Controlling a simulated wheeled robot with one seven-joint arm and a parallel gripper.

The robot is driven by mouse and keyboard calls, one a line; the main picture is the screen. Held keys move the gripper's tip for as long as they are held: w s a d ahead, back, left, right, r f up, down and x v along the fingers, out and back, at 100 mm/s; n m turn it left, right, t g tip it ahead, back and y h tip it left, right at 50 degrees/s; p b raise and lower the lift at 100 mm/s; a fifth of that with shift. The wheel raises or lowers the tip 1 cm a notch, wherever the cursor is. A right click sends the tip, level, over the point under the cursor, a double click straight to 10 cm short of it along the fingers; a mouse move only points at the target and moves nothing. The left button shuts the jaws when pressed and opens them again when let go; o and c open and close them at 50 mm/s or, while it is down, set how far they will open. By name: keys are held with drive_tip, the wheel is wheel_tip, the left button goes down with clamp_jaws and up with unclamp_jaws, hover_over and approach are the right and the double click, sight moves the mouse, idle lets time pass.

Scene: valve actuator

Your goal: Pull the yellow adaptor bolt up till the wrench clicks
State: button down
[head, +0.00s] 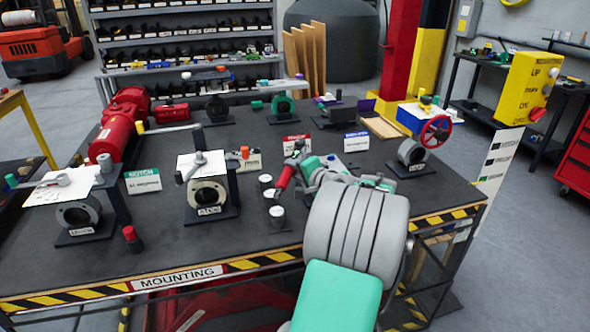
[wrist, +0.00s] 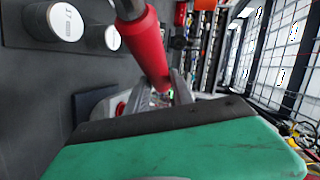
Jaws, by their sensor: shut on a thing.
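My gripper (head: 293,168) is shut on the red handle of a wrench (head: 285,178), above the table, right of the middle valve. In the wrist view the red handle (wrist: 145,45) slants into the jaws (wrist: 168,90). The far end of the wrench is not clear. I cannot tell which is the adaptor bolt. My gripper is apart from both.
Several sockets with white tops (head: 277,214) stand just left of my gripper; one (wrist: 66,22) shows the number 17. The middle valve (head: 207,195), left valve (head: 78,215) and right valve (head: 412,152) stand on the dark table. Sign cards (head: 357,141) stand behind my gripper.

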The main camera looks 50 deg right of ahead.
sight(285, 171)
drive_tip(key=shift+f+b, duration=0.55)
drive_tip(key=shift+f, duration=0.15)
drive_tip(key=shift+w+a+r+m+h+p, duration=0.15)
drive_tip(key=shift+w+a+m+h+p, duration=0.4)
drive_tip(key=shift+w+h, duration=0.2)
drive_tip(key=shift+w+a+m+g+h+p, duration=0.1)
drive_tip(key=shift+w+m+g+h+p, duration=0.25)
drive_tip(key=shift+w+m+g+h, duration=0.15)
drive_tip(key=shift+w+a+m+g+h+p, duration=0.25)
drive_tip(key=shift+w+m+g+h+p, duration=0.05)
drive_tip(key=shift+w+m+h+p, duration=0.3)
drive_tip(key=shift+w+a+m+g+h+p, duration=0.2)
drive_tip(key=shift+w+m+g+h+p, duration=0.1)
drive_tip(key=shift+w+m+h+p, duration=0.2)
drive_tip(key=shift+w+h, duration=0.1)
drive_tip(key=shift+h, duration=0.15)
